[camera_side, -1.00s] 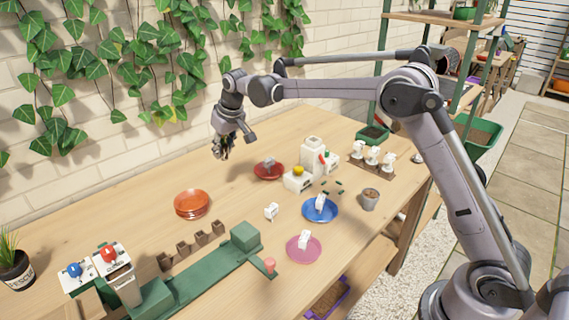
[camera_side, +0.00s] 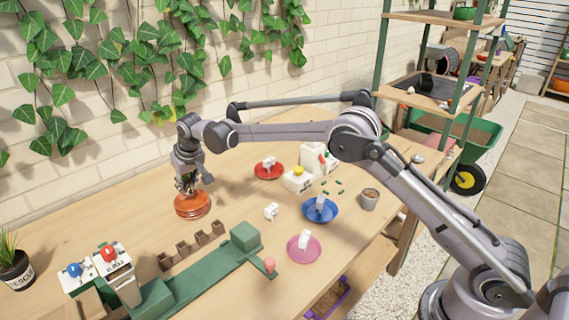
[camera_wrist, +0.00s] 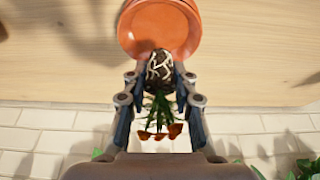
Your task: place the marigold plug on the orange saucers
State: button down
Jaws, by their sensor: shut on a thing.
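My gripper (camera_side: 188,188) is shut on the marigold plug. In the wrist view the plug (camera_wrist: 160,70) shows a dark root ball with pale roots between the fingertips, and green leaves with orange-red flowers toward the palm. The stack of orange saucers (camera_side: 193,208) stands on the table at the left, directly below my gripper in the side view. The saucers also show in the wrist view (camera_wrist: 160,22), just past the root ball. I cannot tell whether the root ball touches the top saucer. In the side view the plug is mostly hidden by the fingers.
A red saucer (camera_side: 281,174), a blue saucer (camera_side: 333,212) and a pink saucer (camera_side: 291,250) each hold a small white item. A loose white tag (camera_side: 271,211) stands on the table. A green conveyor-like fixture (camera_side: 205,275) lies in front. The brick wall is behind.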

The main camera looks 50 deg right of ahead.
jog(key=shift+f, duration=1.15)
jog(key=shift+f, duration=0.1)
jog(key=c, duration=1.1)
grip_release()
jog(key=shift+o, duration=0.2)
